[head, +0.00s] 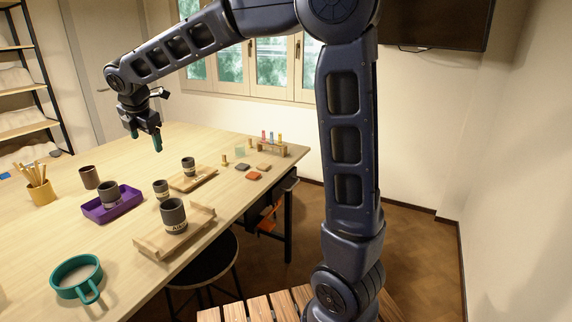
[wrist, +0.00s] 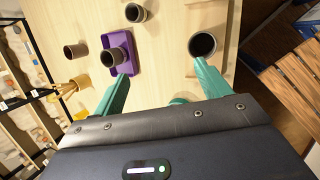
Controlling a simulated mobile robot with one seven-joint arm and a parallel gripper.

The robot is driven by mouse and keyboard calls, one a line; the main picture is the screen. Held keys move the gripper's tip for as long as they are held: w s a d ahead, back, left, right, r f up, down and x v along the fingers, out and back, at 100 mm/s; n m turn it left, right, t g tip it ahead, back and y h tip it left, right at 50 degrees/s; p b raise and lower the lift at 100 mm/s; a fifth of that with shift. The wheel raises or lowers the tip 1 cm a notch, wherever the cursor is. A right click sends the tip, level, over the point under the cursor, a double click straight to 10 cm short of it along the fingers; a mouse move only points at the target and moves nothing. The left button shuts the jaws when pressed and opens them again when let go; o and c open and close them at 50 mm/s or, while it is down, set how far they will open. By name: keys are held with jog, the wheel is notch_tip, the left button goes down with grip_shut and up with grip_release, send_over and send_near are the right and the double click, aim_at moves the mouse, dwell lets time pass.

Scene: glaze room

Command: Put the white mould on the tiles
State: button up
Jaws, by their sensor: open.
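I cannot clearly pick out a white mould in either view. Small flat tiles lie near the table's right end in the head view: a dark one (head: 242,167), an orange-red one (head: 253,176) and a tan one (head: 263,167). A small pale greenish block (head: 240,152) stands just behind them, too small to identify. My gripper (head: 146,140) is open and empty above the table, left of the tiles. In the wrist view its teal fingers (wrist: 162,68) are spread wide, with only bare tabletop between their tips.
A purple tray (head: 94,211) holds a dark cup (head: 109,194). A vial rack (head: 270,149) is behind the tiles.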

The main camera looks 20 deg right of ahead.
jog(key=s+d+m+h, duration=0.1)
jog(key=s+d+m, duration=0.2)
jog(key=d+m, duration=0.75)
jog(key=s+d+m, duration=0.3)
jog(key=d+m, duration=0.1)
jog(key=d, duration=1.4)
jog(key=s+d+f+m, duration=0.2)
jog(key=s+d+m, duration=0.4)
jog(key=s+d, duration=0.1)
jog(key=s+d+f+m, duration=0.3)
jog(key=s+d+m, duration=0.4)
jog(key=shift+d+f, duration=0.3)
jog(key=shift+d, duration=0.05)
jog(key=shift+s, duration=0.1)
